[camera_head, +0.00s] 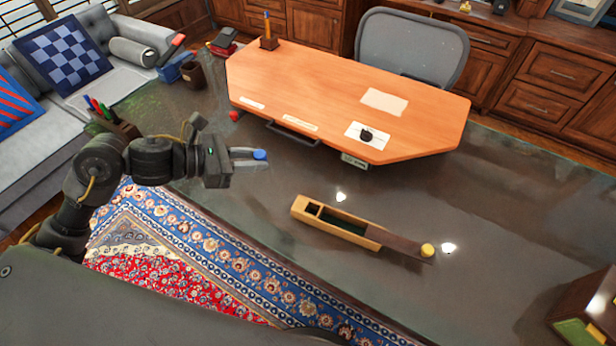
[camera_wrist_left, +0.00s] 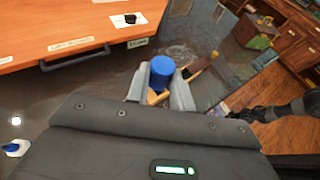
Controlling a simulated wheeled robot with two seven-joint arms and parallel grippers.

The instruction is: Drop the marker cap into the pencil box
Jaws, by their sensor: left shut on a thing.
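The blue marker cap (camera_head: 260,155) is held between the fingertips of my left gripper (camera_head: 248,155). In the left wrist view the cap (camera_wrist_left: 161,70) stands between the two grey fingers (camera_wrist_left: 162,88). The pencil box (camera_head: 365,240) is a long wooden box on the dark glossy surface, below and to the right of the gripper in the head view. Its left part is open, with a small compartment and a longer green-lined one. A dark brown lid with a yellow knob (camera_head: 428,250) extends at its right end. In the wrist view the box is partly hidden behind the cap and fingers.
An orange desk (camera_head: 320,85) with papers and a small black object (camera_head: 366,135) stands beyond the gripper. A patterned rug (camera_head: 190,240) lies below. A wooden crate (camera_head: 585,310) is at the lower right. A dark jointed arm, seemingly mine, shows in the wrist view (camera_wrist_left: 285,110).

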